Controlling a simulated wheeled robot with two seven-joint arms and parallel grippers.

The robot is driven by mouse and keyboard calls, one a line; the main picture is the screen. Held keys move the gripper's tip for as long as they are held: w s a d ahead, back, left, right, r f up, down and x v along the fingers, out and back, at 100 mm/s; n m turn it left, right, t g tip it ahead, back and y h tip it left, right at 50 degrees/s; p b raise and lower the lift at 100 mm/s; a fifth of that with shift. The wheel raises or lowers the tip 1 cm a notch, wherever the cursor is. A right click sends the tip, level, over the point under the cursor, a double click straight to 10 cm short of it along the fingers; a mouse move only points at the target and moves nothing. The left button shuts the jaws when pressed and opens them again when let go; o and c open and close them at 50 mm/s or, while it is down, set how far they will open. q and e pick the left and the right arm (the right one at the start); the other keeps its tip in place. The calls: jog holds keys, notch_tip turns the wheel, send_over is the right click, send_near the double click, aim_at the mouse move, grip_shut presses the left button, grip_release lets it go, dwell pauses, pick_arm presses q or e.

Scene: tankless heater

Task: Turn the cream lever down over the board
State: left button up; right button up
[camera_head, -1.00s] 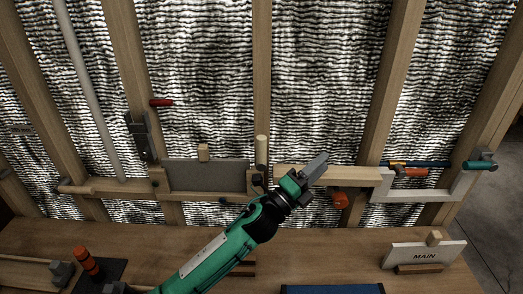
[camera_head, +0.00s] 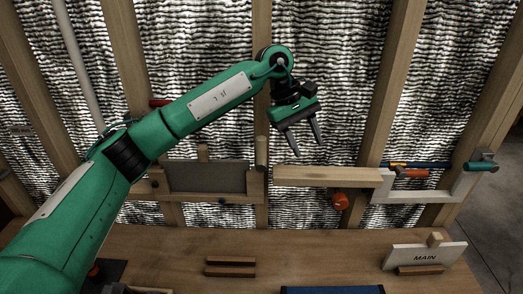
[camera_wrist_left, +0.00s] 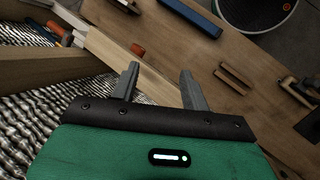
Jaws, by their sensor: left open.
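The cream lever (camera_head: 261,152) looks like a short pale upright post at the right end of a wooden rail. The grey board (camera_head: 206,177) stands upright on that rail, to the lever's left, with a small wooden block above its top edge. My left gripper (camera_head: 309,149) is open and empty, to the right of the lever and apart from it, its fingers pointing down. In the left wrist view the gripper's fingers (camera_wrist_left: 160,68) are spread with nothing between them. I cannot make out the lever in that view. My right gripper is out of view.
A pale horizontal bar (camera_head: 328,176) lies below my left gripper, with an orange knob (camera_head: 340,201) under it. A white bracket (camera_head: 415,197) is at right. The bench (camera_head: 180,250) holds two wooden strips (camera_head: 230,266) and a MAIN sign (camera_head: 424,256).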

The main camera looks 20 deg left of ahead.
aim_at(261, 151)
pick_arm(q)
jog(key=a+r+y, duration=0.1)
jog(key=a+r, duration=0.1)
jog(key=a, duration=0.1)
jog(key=w+a+r+y, duration=0.1)
jog(key=a+r+y, duration=0.1)
jog(key=a, duration=0.2)
jog(key=a+r+y, duration=0.2)
jog(key=a+r, duration=0.1)
jog(key=a, duration=0.1)
jog(key=shift+w+a+m+t, duration=0.2)
jog(key=shift+w+m+t, duration=0.1)
jog(key=shift+w+t, duration=0.1)
notch_tip(261, 151, down, 14)
jog(key=p, duration=0.4)
jog(key=shift+r, duration=0.15)
grip_shut()
